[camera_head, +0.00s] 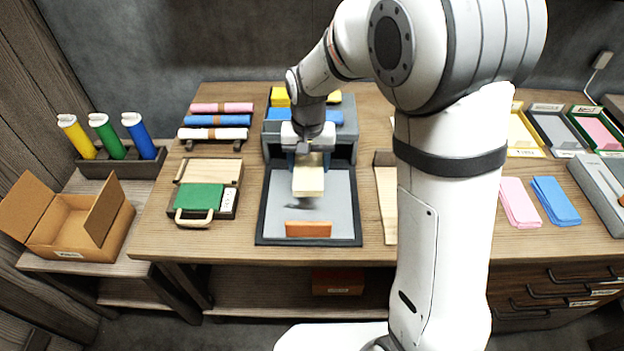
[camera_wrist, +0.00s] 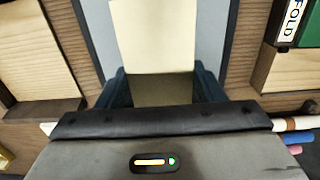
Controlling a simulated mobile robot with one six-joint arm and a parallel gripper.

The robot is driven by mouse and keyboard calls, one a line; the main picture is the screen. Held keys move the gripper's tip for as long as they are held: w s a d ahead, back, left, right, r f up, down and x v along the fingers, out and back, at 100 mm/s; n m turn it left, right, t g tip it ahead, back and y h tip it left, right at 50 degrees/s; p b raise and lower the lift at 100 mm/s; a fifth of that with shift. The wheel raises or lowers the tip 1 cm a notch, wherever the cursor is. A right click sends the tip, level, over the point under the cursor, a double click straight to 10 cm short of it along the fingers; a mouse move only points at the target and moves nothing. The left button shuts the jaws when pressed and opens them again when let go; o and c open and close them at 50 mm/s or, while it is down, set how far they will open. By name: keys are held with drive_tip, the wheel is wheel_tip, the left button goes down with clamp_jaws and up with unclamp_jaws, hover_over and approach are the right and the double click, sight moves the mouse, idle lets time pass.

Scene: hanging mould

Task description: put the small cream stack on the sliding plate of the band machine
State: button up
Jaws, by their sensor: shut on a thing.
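The small cream stack (camera_head: 308,184) hangs over the grey sliding plate (camera_head: 339,205) of the band machine. My gripper (camera_head: 308,158) is shut on its far end. A dark shadow lies on the plate below the stack, so it looks a little above the plate; the exact gap cannot be told. In the wrist view the cream stack (camera_wrist: 155,38) sticks out from between my blue fingers, with the plate (camera_wrist: 212,40) behind it. The band machine's grey body (camera_head: 343,143) stands at the back of the plate, partly hidden by my wrist.
An orange block (camera_head: 308,229) lies at the plate's near edge. A green folding board (camera_head: 200,198) sits to the left, and a wooden tray (camera_head: 387,200) close on the right. Rolls (camera_head: 215,120) lie at the back left. Pink (camera_head: 519,203) and blue (camera_head: 554,202) stacks lie further right.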

sight(309, 165)
wheel_tip(309, 165, down, 8)
drive_tip(key=shift+r, duration=0.25)
drive_tip(key=shift+f, duration=0.15)
drive_tip(key=o, duration=1.1)
wheel_tip(309, 165, up, 12)
drive_tip(key=shift+f, duration=0.2)
drive_tip(key=shift+s+d+r, duration=0.1)
drive_tip(key=shift+d+r, duration=0.05)
drive_tip(key=shift+r, duration=0.3)
drive_tip(key=s+d+r+t, duration=0.1)
drive_tip(key=s+d+r, duration=0.1)
drive_tip(key=s+d, duration=0.5)
drive_tip(key=s+d+r+t, duration=0.1)
drive_tip(key=s+d+r, duration=0.2)
drive_tip(key=s+d, duration=0.4)
drive_tip(key=s, duration=0.5)
drive_tip(key=shift+d+r+t, duration=0.3)
